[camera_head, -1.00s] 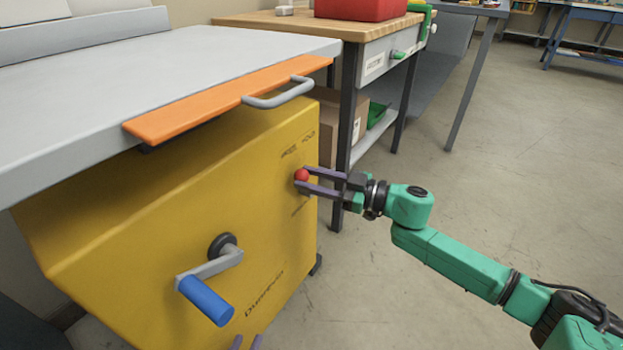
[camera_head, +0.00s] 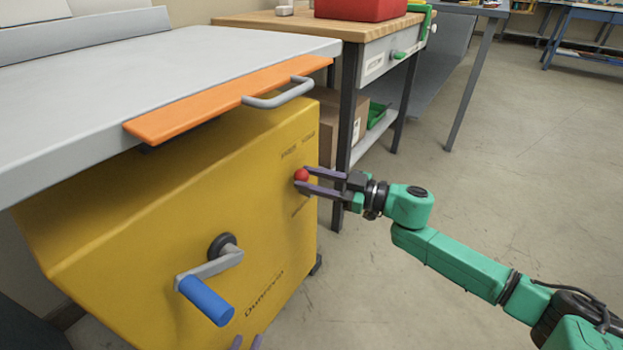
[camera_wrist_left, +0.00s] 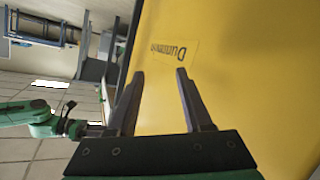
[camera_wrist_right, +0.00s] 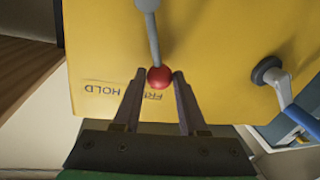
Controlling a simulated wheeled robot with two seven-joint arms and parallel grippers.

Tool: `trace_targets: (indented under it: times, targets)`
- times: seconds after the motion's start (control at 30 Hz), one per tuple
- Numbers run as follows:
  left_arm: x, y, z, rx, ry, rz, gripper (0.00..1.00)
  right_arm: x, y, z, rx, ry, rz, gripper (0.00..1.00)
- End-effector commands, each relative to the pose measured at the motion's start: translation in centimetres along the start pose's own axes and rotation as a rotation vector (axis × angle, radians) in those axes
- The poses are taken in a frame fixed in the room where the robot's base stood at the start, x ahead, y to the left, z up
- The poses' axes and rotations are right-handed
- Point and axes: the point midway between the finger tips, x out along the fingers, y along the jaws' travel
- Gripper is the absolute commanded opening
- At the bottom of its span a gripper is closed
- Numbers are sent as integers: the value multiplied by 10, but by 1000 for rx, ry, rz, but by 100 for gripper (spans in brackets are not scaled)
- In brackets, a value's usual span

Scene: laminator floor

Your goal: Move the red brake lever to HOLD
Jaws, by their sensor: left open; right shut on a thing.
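The brake lever is a grey rod with a red ball knob (camera_head: 301,175) on the side of the yellow machine housing (camera_head: 150,240). My right gripper (camera_head: 306,181) is shut on the red knob. In the right wrist view the knob (camera_wrist_right: 159,77) sits between the fingertips, with the grey rod (camera_wrist_right: 150,30) running away from it. The knob partly covers the "FREE" marking; the "HOLD" marking (camera_wrist_right: 100,88) is printed to its left. My left gripper is open and empty. Its fingertips (camera_head: 246,342) show at the bottom edge, and in the left wrist view they are near the yellow panel.
A blue-handled crank (camera_head: 206,300) sticks out of the yellow panel. An orange bar with a grey handle (camera_head: 280,95) lies along the table edge above. A workbench with a red bin (camera_head: 362,8) stands behind. The floor at right is clear.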

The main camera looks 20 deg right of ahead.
Motion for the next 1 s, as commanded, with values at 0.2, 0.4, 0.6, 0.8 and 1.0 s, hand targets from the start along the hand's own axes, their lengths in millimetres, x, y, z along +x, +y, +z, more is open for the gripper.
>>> trace_targets:
  times: [0.2, 0.4, 0.6, 0.8, 1.0]
  targets:
    - [0, 0, 0, 0, 0, 0, 50, 0, 0, 1, 1, -1, -1, 0]
    - [0, 0, 0, -1, -2, 0, 50, 0, 0, 0, 4, 0, 0, 0]
    - [-8, 3, 10, -15, -47, -4, 50, 0, 2, -1, 24, 3, 0, 0]
    - [-16, 8, 10, -17, -88, -4, 50, -1, 5, -3, 70, 12, 2, 0]
    - [-20, 16, -15, -1, -106, 2, 50, -2, 11, -6, 144, 26, 5, 0]
